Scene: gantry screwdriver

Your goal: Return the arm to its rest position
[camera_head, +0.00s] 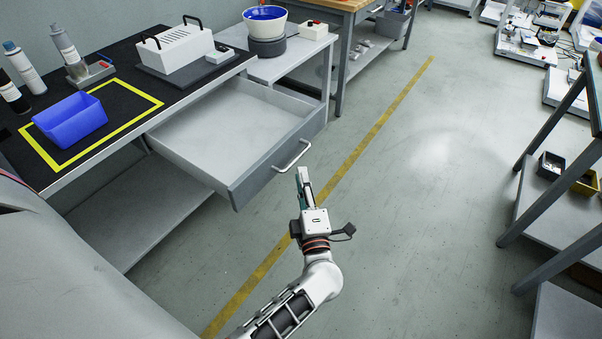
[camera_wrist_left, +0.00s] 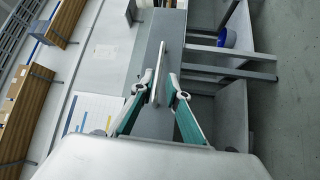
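My left gripper (camera_head: 304,174) is just in front of the light metal handle (camera_head: 292,157) of the open grey drawer (camera_head: 262,170). In the left wrist view, the two teal fingers of the gripper (camera_wrist_left: 161,84) stand apart. The drawer handle (camera_wrist_left: 161,66) shows between the fingertips, with a gap to the right finger. My left arm reaches out from the bottom of the head view, stretched toward the drawer. My right gripper shows in neither view.
The drawer is empty. On the black bench top are a blue bin (camera_head: 70,119) inside a yellow outline, bottles and a white slotted box (camera_head: 180,48). A blue-and-white bowl (camera_head: 265,20) stands beyond. A shelf rack (camera_head: 560,165) is at right; the floor between is clear.

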